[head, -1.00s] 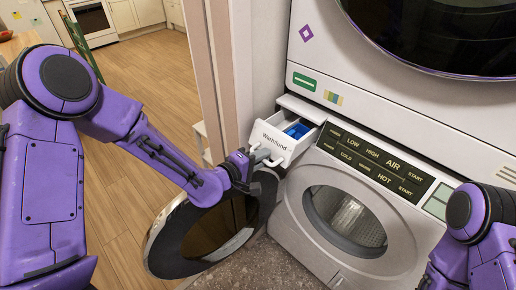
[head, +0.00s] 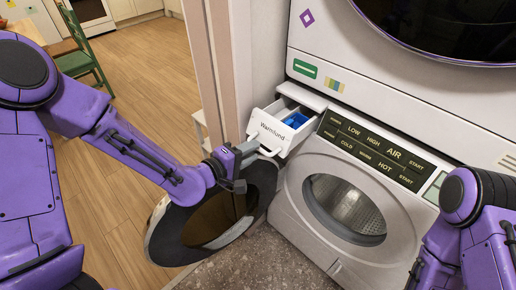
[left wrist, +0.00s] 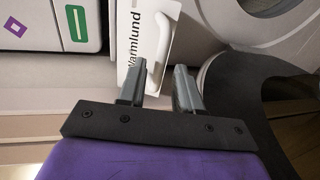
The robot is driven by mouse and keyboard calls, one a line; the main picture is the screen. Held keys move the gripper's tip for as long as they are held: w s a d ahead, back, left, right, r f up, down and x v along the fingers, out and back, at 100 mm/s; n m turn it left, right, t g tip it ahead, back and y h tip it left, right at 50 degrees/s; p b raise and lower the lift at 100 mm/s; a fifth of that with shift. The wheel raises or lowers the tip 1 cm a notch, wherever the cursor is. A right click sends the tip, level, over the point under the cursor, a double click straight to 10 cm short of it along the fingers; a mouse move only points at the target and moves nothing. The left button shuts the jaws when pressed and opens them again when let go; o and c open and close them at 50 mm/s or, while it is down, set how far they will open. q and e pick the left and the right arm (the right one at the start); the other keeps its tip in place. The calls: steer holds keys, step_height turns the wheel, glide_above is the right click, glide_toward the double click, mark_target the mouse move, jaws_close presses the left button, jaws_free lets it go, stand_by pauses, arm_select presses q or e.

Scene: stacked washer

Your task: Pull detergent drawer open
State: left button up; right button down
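The detergent drawer (head: 273,132), a white box with "Warmlund" on its front, stands pulled out at the upper left of the lower washer, with blue inside it. Its white handle (head: 262,148) sits low on the front. My left gripper (head: 240,168) is just in front of and below the handle. In the left wrist view, the fingers of my left gripper (left wrist: 158,88) are apart, and the handle (left wrist: 157,50) lies ahead of the gap, its near end close to the fingertips. Contact is hard to tell. My right gripper is outside the frames; only the right arm shows.
The lower washer (head: 300,205) has its round door (head: 165,245) swung open to the left, under my left gripper. A second machine (head: 330,50) is stacked above. A wall edge (head: 222,70) stands left of the drawer. Wooden floor lies open beyond.

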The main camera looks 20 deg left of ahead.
arm_select(q)
steer(key=p+v, duration=0.2)
steer(key=v, duration=0.5)
steer(key=shift+p, duration=0.35)
